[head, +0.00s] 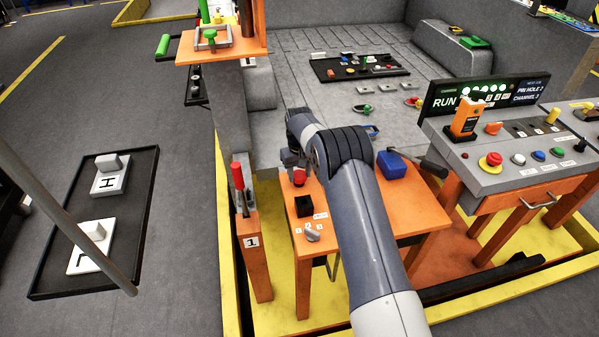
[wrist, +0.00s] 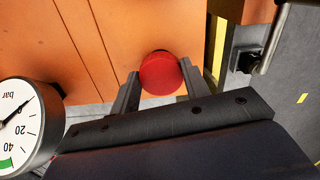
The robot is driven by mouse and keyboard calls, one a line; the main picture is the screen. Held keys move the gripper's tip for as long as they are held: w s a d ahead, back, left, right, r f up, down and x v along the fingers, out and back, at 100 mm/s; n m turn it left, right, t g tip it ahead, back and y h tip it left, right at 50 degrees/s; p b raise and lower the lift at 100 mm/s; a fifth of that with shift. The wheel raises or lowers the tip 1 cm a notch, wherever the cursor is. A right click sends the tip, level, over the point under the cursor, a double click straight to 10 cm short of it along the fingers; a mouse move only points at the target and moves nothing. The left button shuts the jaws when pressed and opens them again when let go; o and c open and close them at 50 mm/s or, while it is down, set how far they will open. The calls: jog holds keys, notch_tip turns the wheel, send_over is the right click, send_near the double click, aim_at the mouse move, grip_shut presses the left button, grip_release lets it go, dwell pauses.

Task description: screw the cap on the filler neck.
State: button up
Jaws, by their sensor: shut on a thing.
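A round red cap (wrist: 161,76) sits between the two fingers of my gripper (wrist: 160,70) in the wrist view. The fingers press on its left and right sides. In the head view the red cap (head: 299,177) shows just below my gripper (head: 293,163), at the left part of the orange table (head: 425,212). The filler neck cannot be made out; whatever lies under the cap is hidden by the cap and fingers. I cannot tell whether the cap touches anything below it.
A black open box (head: 303,206) and a grey knob (head: 312,231) are at the table's near left. A blue block (head: 391,165) stands at the right. A red-handled lever (head: 238,178) rises on the left post. A pressure gauge (wrist: 22,125) fills the wrist view's left edge.

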jog(key=shift+f+b, duration=0.45)
jog(key=shift+f, duration=0.25)
jog(key=o, duration=1)
jog(key=shift+r, duration=0.1)
notch_tip(320, 180, up, 11)
jog(key=shift+f, duration=0.15)
notch_tip(320, 180, down, 11)
jog(key=shift+r, duration=0.15)
jog(key=shift+r+p, duration=0.45)
jog(key=shift+r, duration=0.1)
